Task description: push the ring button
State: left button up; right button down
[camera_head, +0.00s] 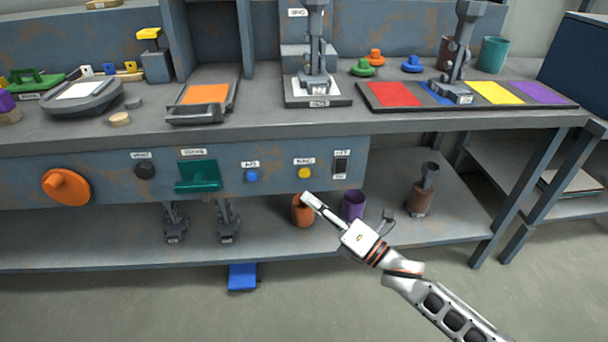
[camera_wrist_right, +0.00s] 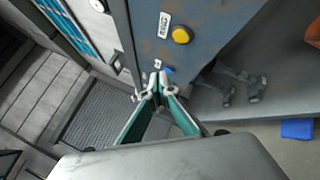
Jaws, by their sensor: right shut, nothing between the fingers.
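The ring button is a round yellow button (camera_head: 304,173) on the blue-grey front panel of the bench, under a small white label. The yellow button also shows in the right wrist view (camera_wrist_right: 181,35), above the fingertips. My right gripper (camera_head: 308,198) is shut and empty. In the head view its tips are just below the yellow button; I see no clear contact. In the right wrist view the gripper's fingers (camera_wrist_right: 158,88) meet at the tips. My left gripper is not in view.
A blue button (camera_head: 252,176), a green lever (camera_head: 198,176) and an orange knob (camera_head: 66,187) are left of the yellow button. A dark switch (camera_head: 340,166) is to its right. An orange cup (camera_head: 302,211) and a purple cup (camera_head: 353,205) stand on the shelf below.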

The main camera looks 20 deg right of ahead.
aim_at(304, 173)
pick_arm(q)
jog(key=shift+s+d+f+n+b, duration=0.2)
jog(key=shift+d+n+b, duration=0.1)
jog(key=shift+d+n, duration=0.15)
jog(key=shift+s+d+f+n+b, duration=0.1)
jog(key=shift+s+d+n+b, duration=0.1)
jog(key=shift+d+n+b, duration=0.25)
pick_arm(e)
jog(key=w, duration=0.2)
jog(key=w+d, duration=0.1)
jog(key=w, duration=0.2)
jog(key=shift+w+d, duration=0.3)
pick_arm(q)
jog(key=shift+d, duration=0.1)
pick_arm(e)
jog(key=shift+w, duration=0.1)
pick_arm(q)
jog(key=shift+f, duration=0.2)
pick_arm(e)
jog(key=shift+w+d, duration=0.1)
jog(key=shift+w, duration=0.2)
